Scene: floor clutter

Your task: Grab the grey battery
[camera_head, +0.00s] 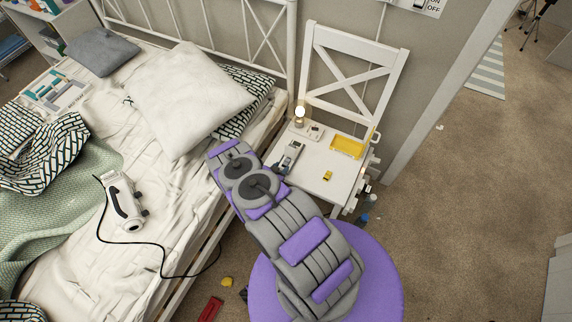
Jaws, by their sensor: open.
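No thing in view can be named the grey battery with certainty. A small grey object (292,151) lies near the left side of the white chair's seat (314,180); it is too small to identify surely. My gripper (283,168) shows only as a small dark shape beyond my grey and purple arm, at the seat's left edge, just below the grey object. My arm hides most of the gripper and part of the seat. Nothing can be seen held in it.
A bed with a pillow (188,95) and a corded white device (124,204) stands left. Carpet (460,200) at right is mostly clear.

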